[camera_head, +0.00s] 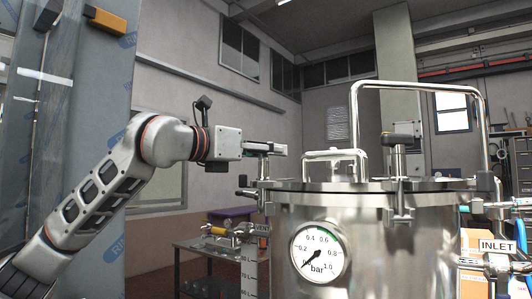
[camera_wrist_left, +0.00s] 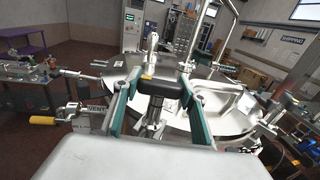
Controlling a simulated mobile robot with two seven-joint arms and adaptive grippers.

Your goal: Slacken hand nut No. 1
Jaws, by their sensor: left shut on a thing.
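The steel pressure vessel (camera_head: 300,218) has a lid held by several hand nuts with bars. My left gripper (camera_head: 272,149) is at the nut on the lid's left edge. In the left wrist view the left gripper's green fingers (camera_wrist_left: 159,86) are on both ends of that nut's black bar (camera_wrist_left: 158,90), which has a yellow mark, and they are shut on it. Its threaded rod shows below the bar. Another hand nut (camera_head: 398,142) stands upright at the lid's front. I cannot read any number on the nuts. My right gripper is not in view.
A pressure gauge (camera_head: 318,252) is on the vessel's front. A tall pipe handle (camera_head: 420,84) and a small lid handle (camera_head: 335,154) rise above the lid. A vent valve with a yellow grip (camera_wrist_left: 42,120) sticks out beside the vessel. A wrapped pillar (camera_head: 100,100) stands at left.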

